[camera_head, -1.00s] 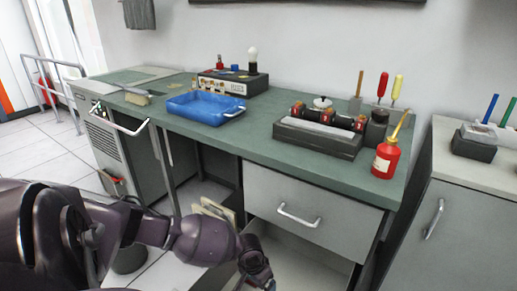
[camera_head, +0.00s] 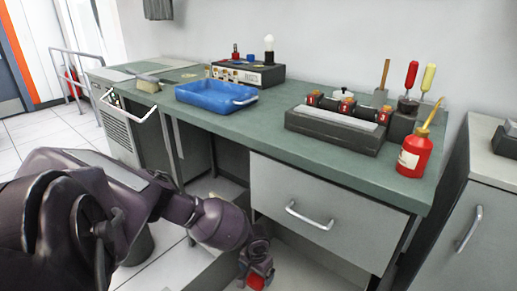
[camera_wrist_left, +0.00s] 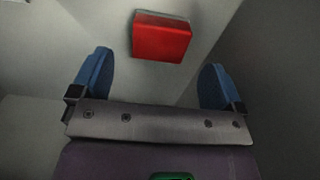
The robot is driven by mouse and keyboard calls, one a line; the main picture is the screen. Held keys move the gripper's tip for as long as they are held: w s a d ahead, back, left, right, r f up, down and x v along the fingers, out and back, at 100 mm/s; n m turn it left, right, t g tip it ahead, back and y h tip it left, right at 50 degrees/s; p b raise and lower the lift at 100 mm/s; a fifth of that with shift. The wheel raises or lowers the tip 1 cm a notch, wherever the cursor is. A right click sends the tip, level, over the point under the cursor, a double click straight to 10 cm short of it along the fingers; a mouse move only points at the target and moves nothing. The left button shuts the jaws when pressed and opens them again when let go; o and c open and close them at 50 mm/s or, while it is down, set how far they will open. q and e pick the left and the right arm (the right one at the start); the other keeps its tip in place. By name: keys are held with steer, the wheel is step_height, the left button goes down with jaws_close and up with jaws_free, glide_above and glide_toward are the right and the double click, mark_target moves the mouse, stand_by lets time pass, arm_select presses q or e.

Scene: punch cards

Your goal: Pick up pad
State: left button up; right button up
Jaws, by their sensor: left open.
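A red block-like thing, which looks like the pad (camera_wrist_left: 162,38), lies on a pale surface in the left wrist view, just beyond and between my left fingertips. A bit of red also shows at the bottom of the head view (camera_head: 256,282), at my left gripper. My left gripper (camera_wrist_left: 155,78) is open, its two blue-padded fingers apart with nothing between them. My right gripper is not in view.
The green-topped bench (camera_head: 270,130) carries a blue tray (camera_head: 215,97), a grey block with red-capped rollers (camera_head: 335,130) and a red bottle (camera_head: 413,155). An upper drawer (camera_head: 320,205) is shut above the open space. Pale walls stand close around the gripper in the wrist view.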

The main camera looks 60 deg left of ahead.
mark_target(256, 279)
arm_select(q)
steer(key=f, duration=0.1)
steer(key=f+b, duration=0.1)
steer(key=f, duration=0.2)
steer(key=shift+s+b, duration=0.25)
steer(key=shift+b, duration=0.15)
steer(key=shift+w+f, duration=0.15)
steer(key=shift+f, duration=0.3)
steer(key=shift+w+r, duration=0.1)
steer(key=shift+r, duration=0.05)
steer(key=c, duration=1)
